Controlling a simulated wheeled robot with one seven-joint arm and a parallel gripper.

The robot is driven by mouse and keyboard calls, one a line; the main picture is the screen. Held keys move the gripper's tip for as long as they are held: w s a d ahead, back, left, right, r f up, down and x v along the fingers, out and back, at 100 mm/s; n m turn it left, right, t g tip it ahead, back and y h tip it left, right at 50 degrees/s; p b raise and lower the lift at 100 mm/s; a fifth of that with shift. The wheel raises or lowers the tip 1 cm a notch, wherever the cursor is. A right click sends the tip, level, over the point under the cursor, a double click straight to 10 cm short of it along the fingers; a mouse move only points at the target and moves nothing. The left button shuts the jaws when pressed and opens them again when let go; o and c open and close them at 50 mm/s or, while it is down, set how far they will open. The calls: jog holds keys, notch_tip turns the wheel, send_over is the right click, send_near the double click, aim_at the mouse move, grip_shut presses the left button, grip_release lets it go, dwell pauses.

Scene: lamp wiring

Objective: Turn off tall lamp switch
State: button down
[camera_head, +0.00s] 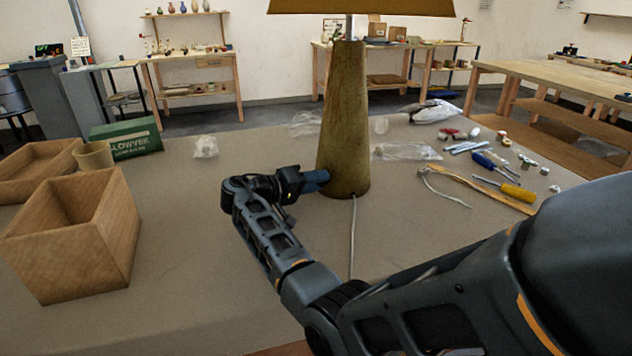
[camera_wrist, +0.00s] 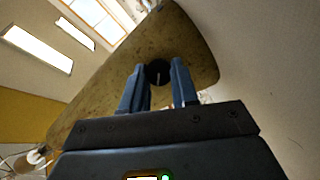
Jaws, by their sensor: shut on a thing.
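The tall lamp (camera_head: 344,120) stands upright on the table, with a tapered, mottled brown-yellow body and the lower part of a tan shade (camera_head: 360,6) at the top edge of the head view. In the wrist view its body (camera_wrist: 100,85) appears tilted. A round black switch (camera_wrist: 158,72) with a small light lever sits on the lamp body near its base. My gripper (camera_head: 318,178) reaches the lamp's lower left side. Its blue fingers (camera_wrist: 159,82) lie on both sides of the switch, shut on it. The head view hides the switch behind the fingers.
A pale cord (camera_head: 352,235) runs from the lamp's base toward the front. Wooden boxes (camera_head: 75,235) and a green box (camera_head: 126,139) stand at left. Screwdrivers (camera_head: 505,187), wire and small parts lie at right.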

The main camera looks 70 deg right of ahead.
dwell(0.3)
jog(key=c, duration=0.9)
grip_release()
jog(key=shift+o, duration=0.2)
jog(key=shift+w+a, duration=0.1)
jog(key=shift+b+v, duration=0.7)
jog(key=shift+v, duration=3.15)
